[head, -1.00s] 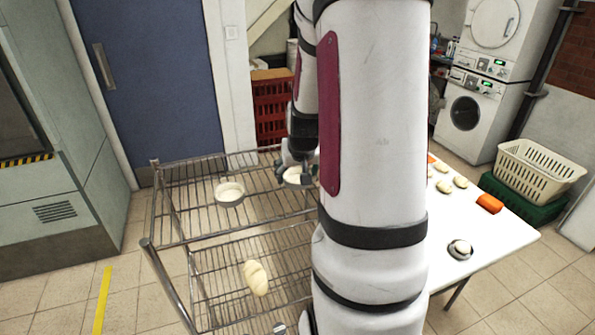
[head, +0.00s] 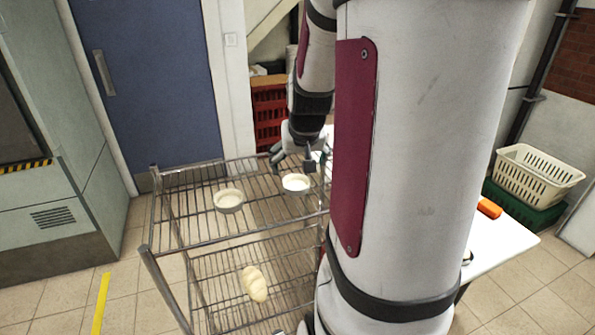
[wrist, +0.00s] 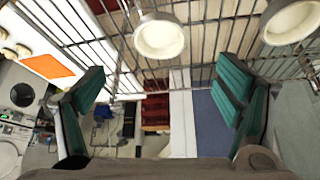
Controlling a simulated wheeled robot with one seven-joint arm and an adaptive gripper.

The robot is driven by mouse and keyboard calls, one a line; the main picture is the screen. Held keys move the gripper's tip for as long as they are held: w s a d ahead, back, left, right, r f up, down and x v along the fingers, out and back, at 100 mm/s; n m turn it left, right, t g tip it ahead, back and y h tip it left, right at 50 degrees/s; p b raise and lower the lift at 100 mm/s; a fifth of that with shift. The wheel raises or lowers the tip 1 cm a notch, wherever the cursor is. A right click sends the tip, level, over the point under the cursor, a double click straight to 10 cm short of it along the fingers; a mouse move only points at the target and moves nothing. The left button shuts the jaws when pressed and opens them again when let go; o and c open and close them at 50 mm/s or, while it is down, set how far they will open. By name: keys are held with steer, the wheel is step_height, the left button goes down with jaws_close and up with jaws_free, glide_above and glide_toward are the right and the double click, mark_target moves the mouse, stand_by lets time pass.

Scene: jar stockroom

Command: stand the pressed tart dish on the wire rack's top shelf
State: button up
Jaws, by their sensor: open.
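The pressed tart dish (head: 296,184), a small round pale dish, stands upright on the wire rack's top shelf (head: 185,218), toward its right side. It shows in the wrist view (wrist: 160,38) at the top centre, with its hollow facing the camera. My gripper (head: 293,158) is open and empty, behind and above the dish. In the wrist view its green-padded fingers (wrist: 160,92) are wide apart, with the dish beyond them and clear of both.
A second similar pale dish (head: 228,200) stands to the left on the same shelf. A bread loaf (head: 255,284) lies on the lower shelf. The white table (head: 505,240) is at the right, partly hidden by my arm. Free wire shows around both dishes.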

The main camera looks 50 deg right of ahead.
steer(key=shift+v, duration=1.8)
steer(key=a+r+n+t+y, duration=0.1)
steer(key=a+r+n, duration=0.15)
steer(key=a, duration=0.65)
steer(key=a+r+n+y, duration=0.15)
steer(key=a+r, duration=0.25)
steer(key=a, duration=0.6)
steer(key=s+a+r+n+y, duration=0.1)
steer(key=s+a+n, duration=0.3)
steer(key=s+a, duration=0.4)
steer(key=a, duration=0.2)
steer(key=shift+a+r+n+y, duration=0.25)
steer(key=shift+a+n+y, duration=0.05)
steer(key=shift+a+y, duration=0.05)
